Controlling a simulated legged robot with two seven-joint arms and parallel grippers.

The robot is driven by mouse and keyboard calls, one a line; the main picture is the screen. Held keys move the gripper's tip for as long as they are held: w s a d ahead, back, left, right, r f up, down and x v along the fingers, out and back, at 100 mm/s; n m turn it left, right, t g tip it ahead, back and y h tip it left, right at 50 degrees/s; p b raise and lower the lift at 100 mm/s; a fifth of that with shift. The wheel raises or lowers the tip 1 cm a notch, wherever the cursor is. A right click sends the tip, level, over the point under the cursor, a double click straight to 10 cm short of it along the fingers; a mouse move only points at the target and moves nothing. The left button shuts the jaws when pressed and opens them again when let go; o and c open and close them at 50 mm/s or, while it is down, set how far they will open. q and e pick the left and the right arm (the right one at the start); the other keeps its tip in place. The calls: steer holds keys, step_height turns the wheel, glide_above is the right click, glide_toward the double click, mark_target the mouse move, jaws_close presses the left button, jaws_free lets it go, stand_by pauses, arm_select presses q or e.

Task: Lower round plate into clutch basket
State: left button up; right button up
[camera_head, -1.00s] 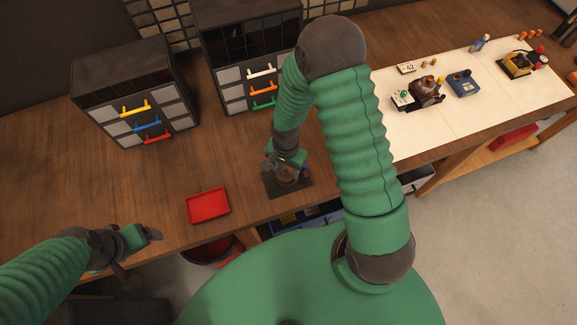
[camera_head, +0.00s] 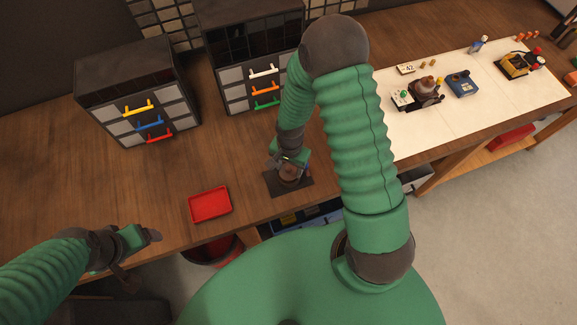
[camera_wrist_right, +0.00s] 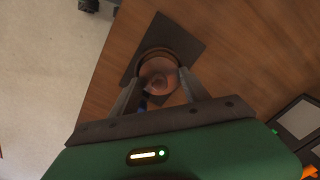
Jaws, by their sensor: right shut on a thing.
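A round copper-brown plate (camera_wrist_right: 158,82) sits between the fingertips of my right gripper (camera_wrist_right: 160,92) in the right wrist view. The gripper is shut on it. Behind the plate is the round, dark-rimmed clutch basket (camera_wrist_right: 182,58), on a dark square mat (camera_wrist_right: 196,38). The plate overlaps the basket's opening in this view; I cannot tell whether it is inside or just above. In the head view, my right gripper (camera_head: 290,163) is over the basket (camera_head: 290,176), partly hiding it. My left gripper (camera_head: 152,236) hangs near the bench's front edge; its jaw opening is unclear.
A red tray (camera_head: 210,204) lies left of the mat. Two drawer cabinets (camera_head: 135,95) (camera_head: 245,55) stand behind. A white sheet (camera_head: 460,110) with several small parts covers the right of the bench. Bare wood lies between tray and cabinets.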

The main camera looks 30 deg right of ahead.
steer(key=shift+a, duration=0.15)
steer(key=shift+d+f, duration=0.15)
steer(key=shift+d, duration=0.15)
steer(key=o, duration=1.7)
steer(key=shift+d, duration=0.2)
arm_select(q)
steer(key=shift+a+f, duration=0.1)
steer(key=shift+a, duration=0.1)
arm_select(e)
steer(key=shift+a, duration=0.15)
arm_select(q)
steer(key=shift+w, duration=0.1)
arm_select(e)
steer(key=shift+a, duration=0.1)
